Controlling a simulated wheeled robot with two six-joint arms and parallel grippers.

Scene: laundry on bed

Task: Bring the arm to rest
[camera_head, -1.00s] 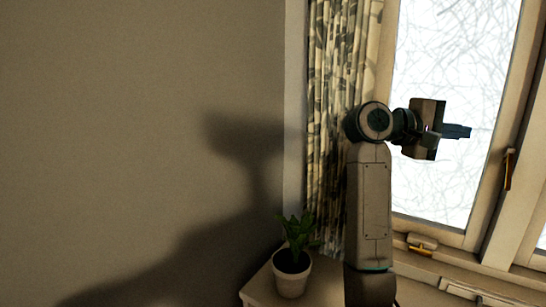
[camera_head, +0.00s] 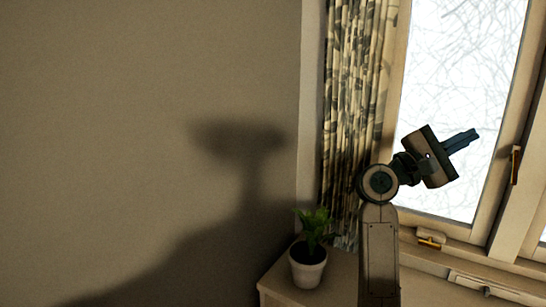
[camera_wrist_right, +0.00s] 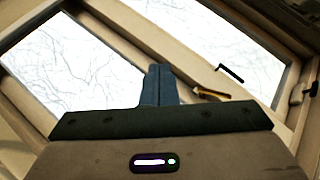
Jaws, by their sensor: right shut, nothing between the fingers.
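My right arm (camera_head: 379,255) rises from the bottom of the head view, bent at the wrist joint. Its right gripper (camera_head: 474,136) points right and slightly up in front of the window. The fingers are shut together with nothing between them. In the right wrist view the shut fingers (camera_wrist_right: 159,84) show dark blue against the window frame. My left gripper is not in view.
A potted plant (camera_head: 308,264) stands on a pale cabinet top (camera_head: 283,279) left of my arm. A patterned curtain (camera_head: 352,110) hangs behind. The window (camera_head: 455,70) has handles on its frame (camera_head: 516,165). A bare wall (camera_head: 150,120) fills the left.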

